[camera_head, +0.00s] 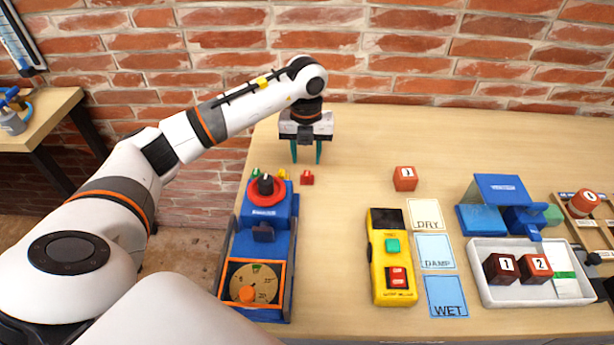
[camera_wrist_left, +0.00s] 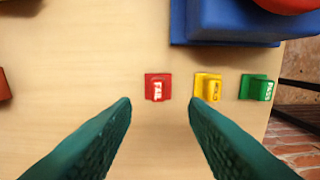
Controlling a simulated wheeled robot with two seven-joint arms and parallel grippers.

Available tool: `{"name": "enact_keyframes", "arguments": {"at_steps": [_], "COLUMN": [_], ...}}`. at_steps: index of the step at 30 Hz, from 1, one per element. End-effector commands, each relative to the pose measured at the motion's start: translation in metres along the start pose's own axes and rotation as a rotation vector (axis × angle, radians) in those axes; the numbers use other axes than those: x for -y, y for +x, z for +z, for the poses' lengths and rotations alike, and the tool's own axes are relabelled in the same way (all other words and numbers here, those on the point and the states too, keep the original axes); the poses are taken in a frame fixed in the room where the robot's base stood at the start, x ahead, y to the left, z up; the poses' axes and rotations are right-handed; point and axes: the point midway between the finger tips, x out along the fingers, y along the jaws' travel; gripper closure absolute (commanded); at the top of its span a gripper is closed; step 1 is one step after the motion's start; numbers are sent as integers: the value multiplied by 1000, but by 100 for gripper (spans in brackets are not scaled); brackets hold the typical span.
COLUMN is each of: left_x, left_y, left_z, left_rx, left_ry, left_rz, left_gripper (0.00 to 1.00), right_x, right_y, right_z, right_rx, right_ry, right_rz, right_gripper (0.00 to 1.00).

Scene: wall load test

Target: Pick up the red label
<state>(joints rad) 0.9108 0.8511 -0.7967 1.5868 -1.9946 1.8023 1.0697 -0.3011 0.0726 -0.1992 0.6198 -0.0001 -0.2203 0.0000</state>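The red label (camera_head: 307,178) is a small red piece lying on the table, right of the yellow and green ones. In the left wrist view the red label (camera_wrist_left: 158,87) shows white lettering that looks like "FAIL". My left gripper (camera_head: 307,160) points down above the table, behind the red label in the head view. Its two green fingers (camera_wrist_left: 160,110) are spread apart with nothing between them, and the red label lies just beyond the tips, roughly centred. My right gripper is not in view.
A yellow label (camera_wrist_left: 208,88) and a green label (camera_wrist_left: 257,88) sit beside the red one. A blue machine (camera_head: 265,215) with a red-ringed knob stands close by. A numbered red-brown cube (camera_head: 405,178) is to the right. The table behind is clear up to the brick wall.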

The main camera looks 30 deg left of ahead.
Motion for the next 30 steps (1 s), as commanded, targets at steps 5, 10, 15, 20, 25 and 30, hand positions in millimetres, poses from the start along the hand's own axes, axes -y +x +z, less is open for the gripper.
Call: {"name": "enact_keyframes", "arguments": {"at_steps": [5,10,15,20,25,30], "left_x": [-1,-2,-2,-2,-2,-2], "left_y": [20,44,53,53,53,53], "left_z": [4,5,4,4,4,4], "left_rx": [5,3,-1,-1,-1,-1], "left_ry": [1,0,0,0,0,0], "left_rz": [-2,-1,0,0,0,0], "left_gripper": [60,60,60,60,86,100], "right_x": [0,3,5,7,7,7], "right_y": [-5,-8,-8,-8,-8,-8], "right_z": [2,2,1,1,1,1], "right_rx": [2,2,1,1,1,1], "right_ry": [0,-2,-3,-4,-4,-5], "right_rz": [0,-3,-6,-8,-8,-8], "right_gripper": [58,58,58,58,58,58]}}
